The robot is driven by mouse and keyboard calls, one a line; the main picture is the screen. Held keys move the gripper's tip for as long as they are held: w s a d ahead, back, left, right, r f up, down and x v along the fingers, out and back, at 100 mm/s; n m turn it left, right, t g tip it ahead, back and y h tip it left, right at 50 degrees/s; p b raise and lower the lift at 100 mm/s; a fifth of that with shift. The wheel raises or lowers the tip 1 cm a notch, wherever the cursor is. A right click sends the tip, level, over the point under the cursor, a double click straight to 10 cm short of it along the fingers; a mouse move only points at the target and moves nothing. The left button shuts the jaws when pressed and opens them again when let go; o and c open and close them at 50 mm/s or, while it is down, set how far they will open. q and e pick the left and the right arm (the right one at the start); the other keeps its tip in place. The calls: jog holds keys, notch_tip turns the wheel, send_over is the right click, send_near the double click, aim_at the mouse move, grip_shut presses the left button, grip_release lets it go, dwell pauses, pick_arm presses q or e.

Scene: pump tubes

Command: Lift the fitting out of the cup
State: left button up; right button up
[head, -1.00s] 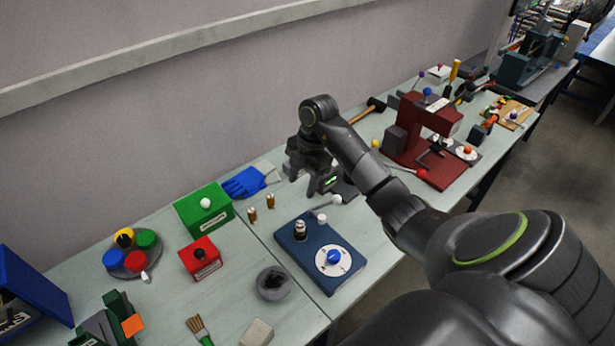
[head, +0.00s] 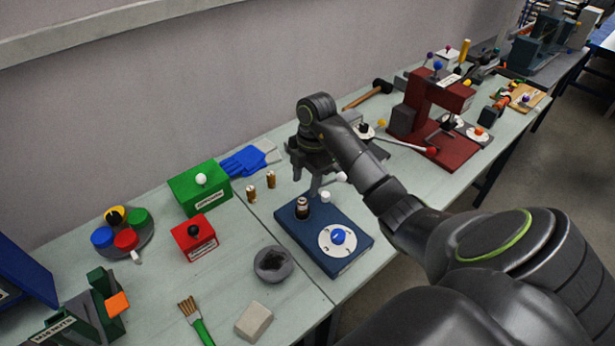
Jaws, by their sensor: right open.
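A dark, round fitting with a pale band and light top (head: 302,205) stands upright at the back left of a blue block (head: 296,232). Any cup around its foot is too small to make out. My right gripper (head: 316,188) is open and points down, just behind and right of this fitting, over the block's back edge. One finger shows clearly and the other is partly hidden. I cannot tell whether it touches anything. My left gripper is not in view.
A small white cap (head: 325,197) and a white dial with a blue knob (head: 338,237) are on the block. Two brass pieces (head: 271,180) stand left of it. A grey bowl (head: 272,265) is in front. A red press (head: 437,120) stands at right.

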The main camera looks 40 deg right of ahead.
aim_at(303, 200)
jog(key=f+b, duration=0.2)
jog(key=f, duration=0.1)
jog(key=a+f+b, duration=0.1)
jog(key=f+b, duration=0.1)
jog(key=shift+f, duration=0.6)
jog(key=shift+a+f, duration=0.15)
jog(key=shift+f, duration=0.7)
grip_shut()
jog(key=c, duration=0.8)
grip_release()
jog(key=shift+c, duration=1.4)
jog(key=shift+r, duration=0.1)
